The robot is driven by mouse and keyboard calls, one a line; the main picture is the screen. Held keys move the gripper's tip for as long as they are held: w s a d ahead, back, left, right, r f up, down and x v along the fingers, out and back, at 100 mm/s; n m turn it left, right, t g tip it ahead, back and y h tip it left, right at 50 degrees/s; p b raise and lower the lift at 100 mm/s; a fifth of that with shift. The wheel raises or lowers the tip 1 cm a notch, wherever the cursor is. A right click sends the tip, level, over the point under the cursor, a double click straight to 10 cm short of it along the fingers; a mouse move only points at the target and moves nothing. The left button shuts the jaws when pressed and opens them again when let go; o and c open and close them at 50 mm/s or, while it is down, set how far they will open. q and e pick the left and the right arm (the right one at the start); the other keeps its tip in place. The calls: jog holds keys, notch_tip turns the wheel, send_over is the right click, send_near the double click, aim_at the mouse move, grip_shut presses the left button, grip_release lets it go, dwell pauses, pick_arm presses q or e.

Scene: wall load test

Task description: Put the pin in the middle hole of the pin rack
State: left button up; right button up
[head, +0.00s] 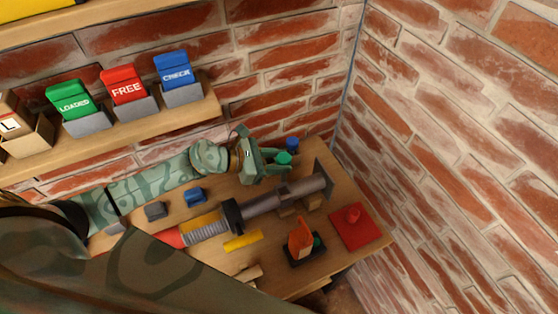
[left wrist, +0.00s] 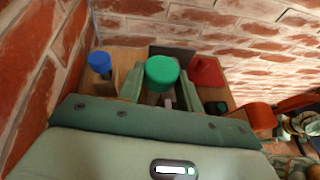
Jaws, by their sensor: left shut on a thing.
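A pin with a green round head (head: 284,158) is held by my left gripper (head: 277,160) near the back of the table. In the left wrist view the green head (left wrist: 162,72) sits between the fingers of the left gripper (left wrist: 155,85), which is shut on it. The pin's lower end is hidden. A blue-headed pin (left wrist: 100,62) stands to the left in the left wrist view, at a small wooden block (left wrist: 104,88) that may be the pin rack. The blue head also shows in the head view (head: 292,144). No holes can be made out. My right gripper is not in view.
A grey tube (head: 262,204) lies across the table (head: 270,280). A red plate with a knob (head: 355,230), an orange piece (head: 300,238) in a dark holder and a yellow bar (head: 243,240) are nearer the front. Brick walls close off the back and right.

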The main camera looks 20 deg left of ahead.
pick_arm(q)
jog(key=w+a+b, duration=0.6)
jog(key=a, duration=0.1)
jog(key=shift+w+f+b, duration=0.2)
jog(key=shift+f+b, duration=0.05)
jog(key=shift+b, duration=0.05)
jog(key=shift+a, duration=0.1)
dwell(1.3)
jog(key=shift+f+b, duration=0.1)
jog(key=shift+b, duration=0.2)
jog(key=shift+f+b, duration=0.6)
jog(key=shift+b, duration=0.05)
jog(key=shift+f, duration=0.2)
jog(key=shift+f+b, duration=0.6)
jog(key=shift+b, duration=0.15)
